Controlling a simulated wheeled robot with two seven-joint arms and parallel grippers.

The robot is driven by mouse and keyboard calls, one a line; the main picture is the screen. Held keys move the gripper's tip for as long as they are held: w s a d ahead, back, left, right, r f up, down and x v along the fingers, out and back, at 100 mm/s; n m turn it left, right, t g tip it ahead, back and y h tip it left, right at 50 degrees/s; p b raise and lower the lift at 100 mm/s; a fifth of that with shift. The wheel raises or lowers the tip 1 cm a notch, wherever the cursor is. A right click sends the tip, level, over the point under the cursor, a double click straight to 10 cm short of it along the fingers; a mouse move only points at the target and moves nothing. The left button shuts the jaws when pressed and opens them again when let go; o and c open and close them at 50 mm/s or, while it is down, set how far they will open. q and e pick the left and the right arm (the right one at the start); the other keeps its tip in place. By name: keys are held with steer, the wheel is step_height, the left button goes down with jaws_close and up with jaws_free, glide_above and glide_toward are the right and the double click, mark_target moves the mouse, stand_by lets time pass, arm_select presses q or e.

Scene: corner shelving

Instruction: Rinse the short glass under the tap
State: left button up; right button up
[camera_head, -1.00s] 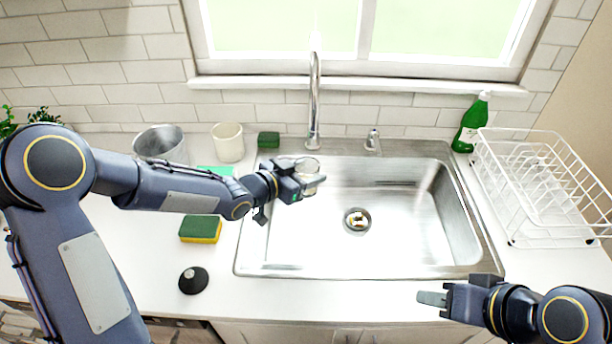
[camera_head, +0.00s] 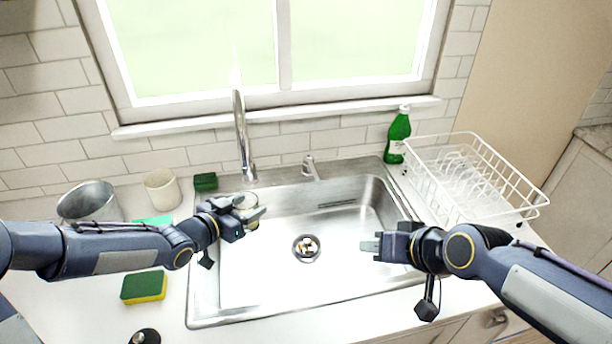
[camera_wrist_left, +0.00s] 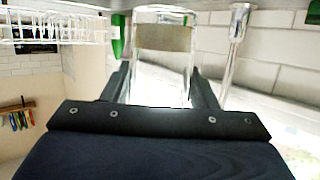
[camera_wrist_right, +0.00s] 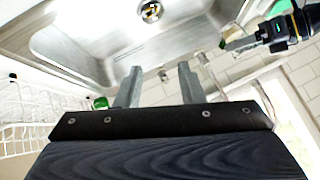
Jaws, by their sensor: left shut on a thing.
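The short clear glass (camera_head: 247,200) is between the fingers of my left gripper (camera_head: 248,217), which is shut on it over the left side of the sink (camera_head: 350,285). The left wrist view shows the glass (camera_wrist_left: 160,85) between both fingers, with a brownish band across it. The chrome tap (camera_head: 241,125) rises behind the sink; its spout end appears just above and behind the glass. No running water shows. The tap's lever (camera_head: 310,168) stands right of the spout. My right gripper (camera_head: 372,247) is open and empty over the basin; its spread fingers show in the right wrist view (camera_wrist_right: 158,82).
A white dish rack (camera_head: 470,185) and a green bottle (camera_head: 397,137) stand right of the sink. A metal container (camera_head: 90,203), a cream cup (camera_head: 162,190), a dark green block (camera_head: 205,181) and a green-yellow sponge (camera_head: 144,288) are on the left. The basin's middle is clear around the drain (camera_head: 306,248).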

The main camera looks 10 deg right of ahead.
steer(key=w+f+t+h, duration=0.1)
steer(key=w+t, duration=0.2)
steer(key=w, duration=0.9)
steer(key=t+h, duration=0.3)
steer(key=t, duration=0.4)
glide_toward(314, 170)
steer(key=w, duration=1)
steer(key=shift+d+f, duration=0.2)
steer(key=shift+f, duration=0.05)
jaws_close()
